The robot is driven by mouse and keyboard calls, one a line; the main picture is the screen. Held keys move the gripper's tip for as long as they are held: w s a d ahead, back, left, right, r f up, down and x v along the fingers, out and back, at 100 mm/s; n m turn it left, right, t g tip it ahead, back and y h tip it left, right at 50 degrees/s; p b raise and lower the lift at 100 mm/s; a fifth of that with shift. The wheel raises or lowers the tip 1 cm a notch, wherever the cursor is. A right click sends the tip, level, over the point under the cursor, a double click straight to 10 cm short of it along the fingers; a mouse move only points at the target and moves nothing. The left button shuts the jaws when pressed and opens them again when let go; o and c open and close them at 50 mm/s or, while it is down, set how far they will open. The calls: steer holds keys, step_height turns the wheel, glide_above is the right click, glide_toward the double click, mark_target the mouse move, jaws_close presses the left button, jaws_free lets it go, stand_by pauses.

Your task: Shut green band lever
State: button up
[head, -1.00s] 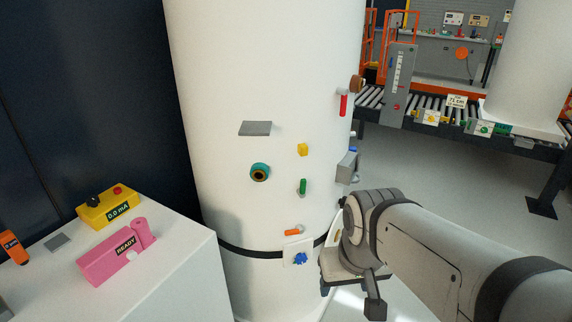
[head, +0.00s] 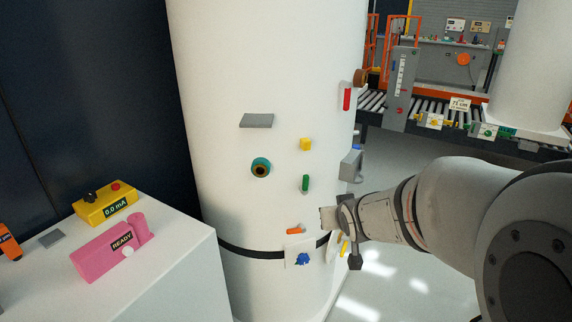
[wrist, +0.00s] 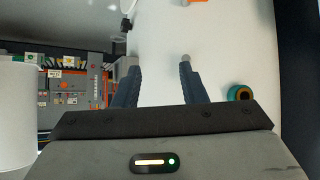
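A small green lever (head: 305,183) stands upright on the white tank (head: 265,60), below a yellow block (head: 305,144). I cannot pick out a separate green band on it. My gripper (head: 327,217) is in front of the tank's right side, lower and to the right of the green lever. In the wrist view my gripper (wrist: 158,72) has its two fingers apart, with only white tank surface between them. A small grey round end (wrist: 185,58) shows at the right fingertip. The green lever is not clearly visible in the wrist view.
A teal ring port (head: 260,168), grey plate (head: 256,121), red handle (head: 347,98), orange piece (head: 296,230) and blue knob (head: 302,258) are on the tank. A grey box (head: 350,165) juts out at right. A white cabinet (head: 175,275) stands left.

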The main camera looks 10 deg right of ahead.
mark_target(307, 179)
steer(key=w+a+f+t+y+b, duration=0.1)
steer(key=w+t, duration=0.1)
steer(key=w, duration=0.4)
steer(key=w+a+n+t+y+b, duration=0.1)
steer(key=w+t+y, duration=0.1)
steer(key=w, duration=0.4)
steer(key=w+a+f+n+t+y+b, duration=0.1)
steer(key=w+a+t+y, duration=0.1)
steer(key=w, duration=0.4)
steer(key=shift+f+t, duration=0.3)
steer(key=shift+t, duration=0.3)
steer(key=shift+c, duration=0.2)
jaws_close()
